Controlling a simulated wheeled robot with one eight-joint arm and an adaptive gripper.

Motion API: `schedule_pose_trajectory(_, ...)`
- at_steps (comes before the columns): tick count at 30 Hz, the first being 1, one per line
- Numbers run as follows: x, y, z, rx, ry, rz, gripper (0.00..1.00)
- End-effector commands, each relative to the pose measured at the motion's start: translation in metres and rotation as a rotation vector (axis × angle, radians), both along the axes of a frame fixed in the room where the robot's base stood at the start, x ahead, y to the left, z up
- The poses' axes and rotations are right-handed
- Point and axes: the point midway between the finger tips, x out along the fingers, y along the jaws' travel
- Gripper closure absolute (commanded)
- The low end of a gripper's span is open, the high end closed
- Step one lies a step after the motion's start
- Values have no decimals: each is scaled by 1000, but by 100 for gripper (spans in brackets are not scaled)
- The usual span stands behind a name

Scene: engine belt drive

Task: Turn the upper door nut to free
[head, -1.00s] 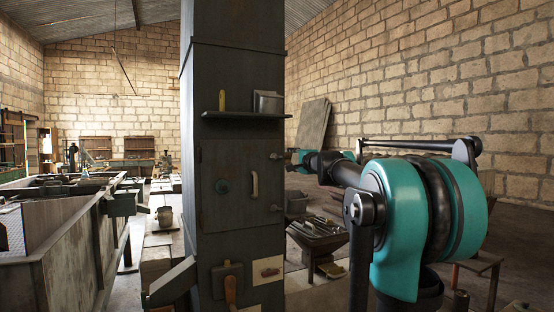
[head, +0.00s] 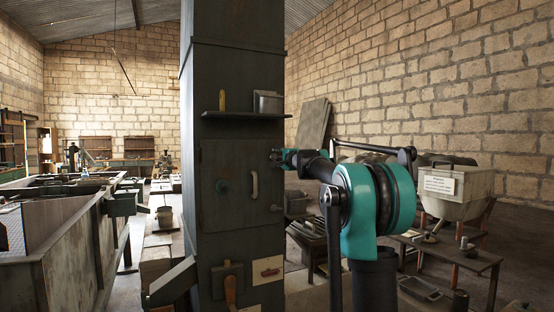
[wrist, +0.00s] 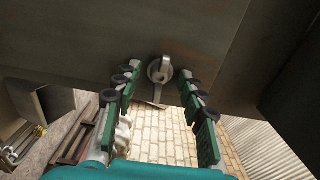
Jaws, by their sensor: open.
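The dark metal door (head: 228,190) is on the front of the tall column and has a pale handle (head: 255,184). The upper door nut (wrist: 161,70) is a pale metal wing-like piece on a round base in the wrist view. My gripper (wrist: 158,82) is open, with one green finger on each side of the nut and gaps between. The nut's bar points toward the gap between the fingertips. In the head view, my gripper (head: 278,156) is at the door's upper right edge and largely covers the upper nut. The lower door nut (head: 276,208) shows below it.
A shelf (head: 243,115) with a small yellow item and a metal box juts out above the door. A bin with a sign (head: 440,186) and a low table (head: 450,255) stand at the right. The dark column fills the space left of my gripper.

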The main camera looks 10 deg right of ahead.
Motion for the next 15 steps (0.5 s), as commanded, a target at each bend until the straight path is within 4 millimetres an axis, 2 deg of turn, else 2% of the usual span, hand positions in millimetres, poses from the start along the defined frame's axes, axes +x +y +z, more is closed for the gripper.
schedule_pose_trajectory(4, 0, 0, 0, 0, 0, 0, 59)
schedule_pose_trajectory(12, 0, 0, 0, 0, 0, 0, 92)
schedule_pose_trajectory(14, 0, 0, 0, 0, 0, 0, 100)
schedule_pose_trajectory(15, 0, 0, 0, 0, 0, 0, 100)
